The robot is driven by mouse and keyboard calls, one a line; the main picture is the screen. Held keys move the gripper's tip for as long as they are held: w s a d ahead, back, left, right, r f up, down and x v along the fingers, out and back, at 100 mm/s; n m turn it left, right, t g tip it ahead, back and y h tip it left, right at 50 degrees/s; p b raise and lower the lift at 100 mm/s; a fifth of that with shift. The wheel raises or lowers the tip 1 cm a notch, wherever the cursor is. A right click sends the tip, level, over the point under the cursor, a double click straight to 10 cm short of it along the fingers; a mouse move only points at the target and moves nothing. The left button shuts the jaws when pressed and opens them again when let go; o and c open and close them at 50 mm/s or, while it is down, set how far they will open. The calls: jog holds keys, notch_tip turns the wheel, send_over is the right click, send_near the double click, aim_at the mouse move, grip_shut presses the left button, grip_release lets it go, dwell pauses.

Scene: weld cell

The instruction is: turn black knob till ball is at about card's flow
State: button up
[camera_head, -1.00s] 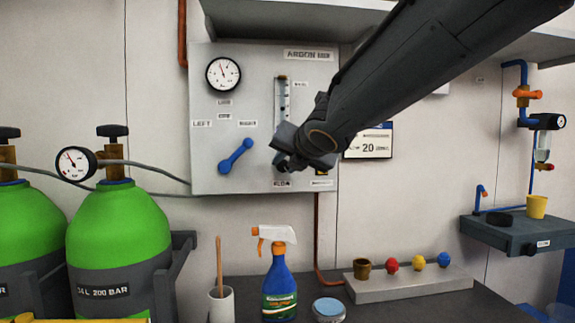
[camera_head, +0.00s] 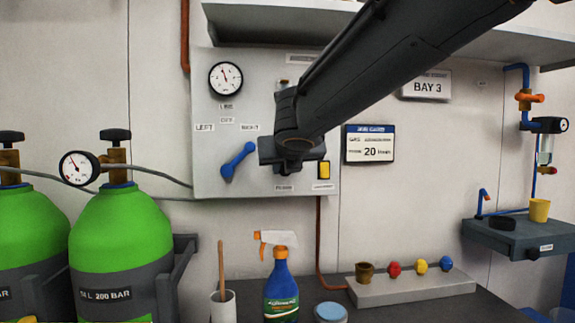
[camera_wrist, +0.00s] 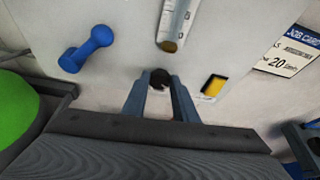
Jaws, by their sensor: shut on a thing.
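In the wrist view the black knob (camera_wrist: 160,79) sits between the two fingertips of my gripper (camera_wrist: 160,88), which is shut on it. In the head view my gripper (camera_head: 290,160) is at the lower part of the grey argon panel (camera_head: 210,180) and hides the knob. The flow tube (camera_wrist: 178,22) shows only its lower end in the wrist view; my arm covers nearly all of it in the head view. I cannot make out the ball. The job card (camera_head: 369,143) to the right of the panel reads 20; it also shows in the wrist view (camera_wrist: 290,45).
A blue lever (camera_head: 238,160) is left of my gripper and a yellow switch (camera_head: 324,170) close on its right. A round gauge (camera_head: 226,78) is at the panel's upper left. Green cylinders (camera_head: 120,230) stand left. A spray bottle (camera_head: 281,290) stands below.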

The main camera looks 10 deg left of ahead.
jog(key=n+h+p, duration=0.2)
jog(key=n, duration=0.1)
jog(key=shift+s+a+f+t, duration=0.1)
jog(key=shift+a+f+t, duration=0.05)
jog(key=shift+a+t, duration=0.2)
jog(key=shift+f+n+t+h+p, duration=0.15)
jog(key=shift+n+t+h+p, duration=0.2)
jog(key=shift+n+h+p, duration=0.55)
jog(key=shift+n+y, duration=0.3)
jog(key=o, duration=1.1)
